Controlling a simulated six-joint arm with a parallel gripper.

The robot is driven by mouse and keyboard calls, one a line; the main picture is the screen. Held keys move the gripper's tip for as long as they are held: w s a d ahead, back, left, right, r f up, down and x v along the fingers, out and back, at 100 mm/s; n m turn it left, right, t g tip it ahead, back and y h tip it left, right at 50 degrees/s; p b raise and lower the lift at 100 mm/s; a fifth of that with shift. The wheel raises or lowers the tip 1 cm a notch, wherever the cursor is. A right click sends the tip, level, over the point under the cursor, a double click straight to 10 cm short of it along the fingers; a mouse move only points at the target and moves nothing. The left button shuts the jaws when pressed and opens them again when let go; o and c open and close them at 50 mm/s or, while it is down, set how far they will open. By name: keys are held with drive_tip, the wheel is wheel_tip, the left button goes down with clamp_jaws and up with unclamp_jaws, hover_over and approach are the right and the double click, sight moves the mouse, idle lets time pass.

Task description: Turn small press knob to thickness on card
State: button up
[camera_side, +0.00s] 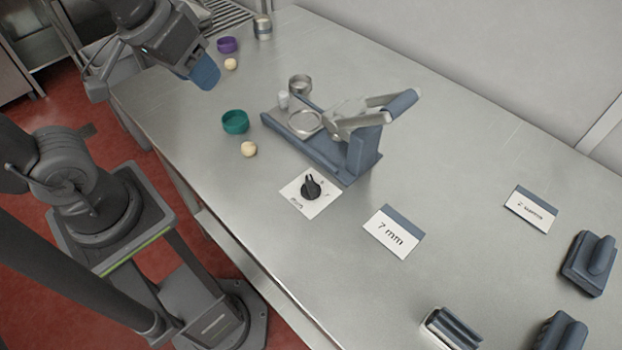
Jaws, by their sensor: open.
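The small black knob (311,186) sits on a white dial plate (294,199) with small markings, lying on the steel table. Its pointer setting is too small to read. A white card with a blue top band (390,232) lies to its right and reads "7 mm". The blue-grey press (361,150) with a metal lever stands just behind the knob. My gripper (204,72) is at the upper left, above the table's far left part, well away from the knob. It is open, with blue fingers, and nothing shows between them.
A teal ring (235,122) and a dough ball (248,149) lie left of the press. A purple ring (227,45) and another ball (231,64) lie farther back. A second card (530,208) and several blue-grey handled blocks (589,262) are at the right. The table's front middle is clear.

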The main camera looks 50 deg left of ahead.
drive_tip(key=w+d+f+n+g, duration=0.2)
drive_tip(key=w+d+n, duration=0.3)
drive_tip(key=d, duration=0.1)
drive_tip(key=n+g, duration=0.3)
drive_tip(key=n, duration=0.2)
hover_over(311, 181)
wheel_tip(311, 181, down, 6)
wheel_tip(311, 181, down, 12)
drive_tip(key=shift+f, duration=0.25)
drive_tip(key=shift+c, duration=0.3)
clamp_jaws()
